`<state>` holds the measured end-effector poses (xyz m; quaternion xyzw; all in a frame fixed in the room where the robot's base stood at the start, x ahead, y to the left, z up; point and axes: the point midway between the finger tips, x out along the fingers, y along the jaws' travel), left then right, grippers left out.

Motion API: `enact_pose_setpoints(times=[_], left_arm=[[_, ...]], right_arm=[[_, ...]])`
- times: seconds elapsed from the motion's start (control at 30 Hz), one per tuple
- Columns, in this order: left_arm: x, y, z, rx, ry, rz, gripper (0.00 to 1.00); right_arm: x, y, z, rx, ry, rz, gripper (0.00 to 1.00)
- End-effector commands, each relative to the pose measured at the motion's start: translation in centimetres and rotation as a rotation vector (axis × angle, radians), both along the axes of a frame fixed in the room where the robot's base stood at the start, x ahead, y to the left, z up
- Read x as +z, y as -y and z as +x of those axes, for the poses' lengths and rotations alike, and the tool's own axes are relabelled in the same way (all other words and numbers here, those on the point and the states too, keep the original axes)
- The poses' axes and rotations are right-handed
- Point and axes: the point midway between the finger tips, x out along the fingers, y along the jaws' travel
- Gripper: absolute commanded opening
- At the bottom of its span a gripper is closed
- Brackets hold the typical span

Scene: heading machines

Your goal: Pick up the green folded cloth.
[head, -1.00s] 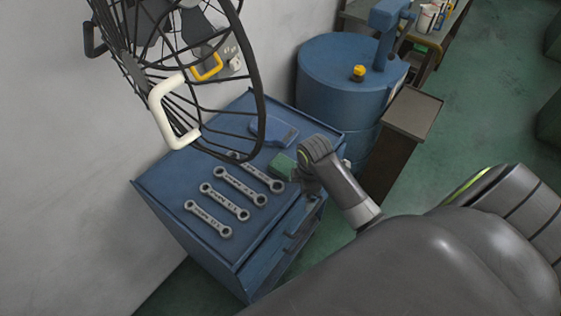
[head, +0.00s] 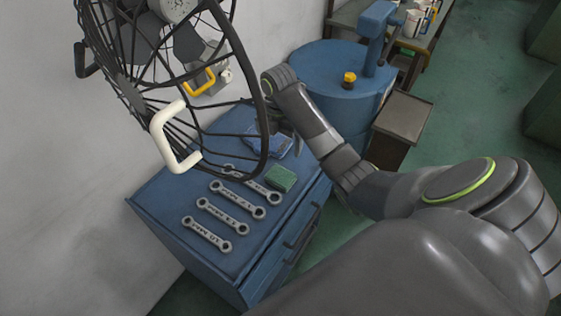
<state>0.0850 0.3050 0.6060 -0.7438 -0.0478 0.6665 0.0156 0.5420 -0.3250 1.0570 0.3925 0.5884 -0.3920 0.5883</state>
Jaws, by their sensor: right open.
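The green folded cloth (head: 281,178) lies flat on the blue cabinet top, near its right edge and beside the upper ends of the wrenches. My right gripper (head: 284,138) is open, beyond the green cloth and apart from it. It is over or close to a blue folded item (head: 262,146) at the back of the cabinet top. The fan cage and my wrist partly hide the fingers, and I cannot tell whether they touch the blue item. My left gripper is not in view.
Several wrenches (head: 238,199) lie in a row on the blue cabinet (head: 165,196). A black fan cage (head: 140,90) with a cream handle (head: 165,140) stands in front of the upper left part. A blue drum (head: 325,62) and a brown stand (head: 402,118) are beyond the cabinet.

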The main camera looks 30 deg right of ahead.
Motion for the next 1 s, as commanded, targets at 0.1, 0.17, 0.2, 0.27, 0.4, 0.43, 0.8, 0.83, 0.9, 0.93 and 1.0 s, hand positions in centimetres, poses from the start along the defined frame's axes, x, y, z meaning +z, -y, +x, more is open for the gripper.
enact_pose_setpoints(times=[0.1, 0.17, 0.2, 0.27, 0.4, 0.43, 0.8, 0.83, 0.9, 0.93, 1.0], left_arm=[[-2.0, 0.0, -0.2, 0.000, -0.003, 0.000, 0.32], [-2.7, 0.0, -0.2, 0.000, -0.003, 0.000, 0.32], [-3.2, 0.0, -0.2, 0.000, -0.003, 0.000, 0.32], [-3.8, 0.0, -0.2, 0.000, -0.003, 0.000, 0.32], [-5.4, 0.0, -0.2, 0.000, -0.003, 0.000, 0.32], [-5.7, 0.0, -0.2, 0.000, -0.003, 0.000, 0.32], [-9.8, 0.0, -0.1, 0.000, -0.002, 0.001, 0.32], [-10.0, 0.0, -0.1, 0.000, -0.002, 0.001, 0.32], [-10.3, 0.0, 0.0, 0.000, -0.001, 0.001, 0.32], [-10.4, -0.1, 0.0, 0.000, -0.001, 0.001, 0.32], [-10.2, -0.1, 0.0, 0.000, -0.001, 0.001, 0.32]], right_arm=[[-2.0, 0.0, 0.0, -0.001, 0.001, 0.000, 1.00], [-2.7, 0.0, 0.0, -0.001, 0.001, 0.000, 1.00], [-3.2, 0.0, 0.0, -0.001, 0.001, 0.000, 1.00], [-3.9, 0.0, 0.0, -0.002, 0.001, 0.000, 1.00], [-5.4, 0.0, 0.0, -0.002, 0.001, -0.001, 1.00], [-5.8, 0.0, 0.0, -0.002, 0.001, -0.001, 1.00], [-10.1, 0.0, 0.0, -0.002, 0.001, 0.000, 1.00], [-10.3, 0.0, 0.0, -0.002, 0.001, 0.000, 1.00], [-10.7, 0.0, 0.0, -0.002, 0.001, -0.001, 1.00], [-10.8, 0.0, 0.0, -0.002, 0.001, -0.001, 1.00], [-11.0, 0.0, -0.1, -0.002, 0.000, 0.000, 1.00]])
